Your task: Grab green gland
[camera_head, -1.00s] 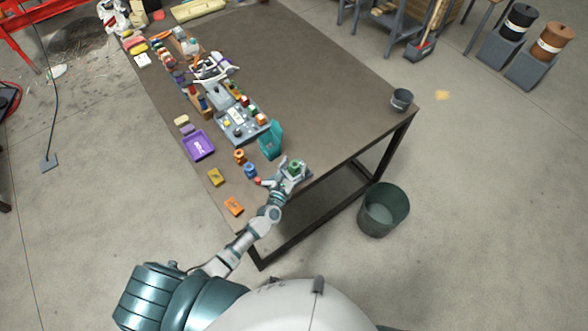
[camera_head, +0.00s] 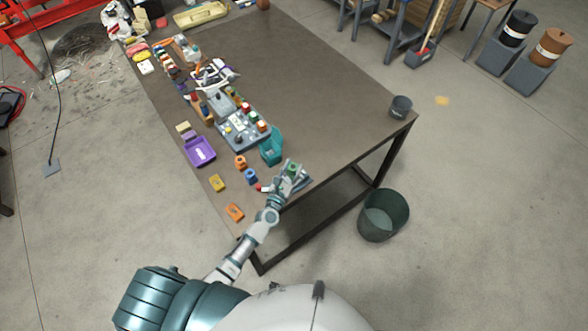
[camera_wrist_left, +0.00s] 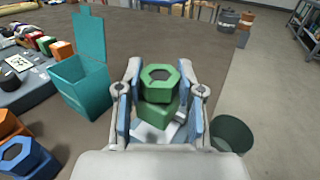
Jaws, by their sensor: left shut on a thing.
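The green gland (camera_wrist_left: 159,82), a hex-topped piece with a dark round hole, sits between the fingers of my left gripper (camera_wrist_left: 160,105) in the left wrist view. Its lower part touches the blue finger pads, and the gripper is shut on it. In the head view the green gland (camera_head: 292,168) shows small within my left gripper (camera_head: 291,176), near the table's front edge. A pale flat piece (camera_wrist_left: 155,132) lies below the gland between the fingers. My right gripper is not in view.
A teal open box (camera_wrist_left: 82,85) stands close to the left of the gripper. Blue (camera_head: 250,176) and orange (camera_head: 240,162) glands and a purple tray (camera_head: 199,151) lie farther left. A dark bucket (camera_head: 383,216) stands on the floor. The table's right half is mostly clear.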

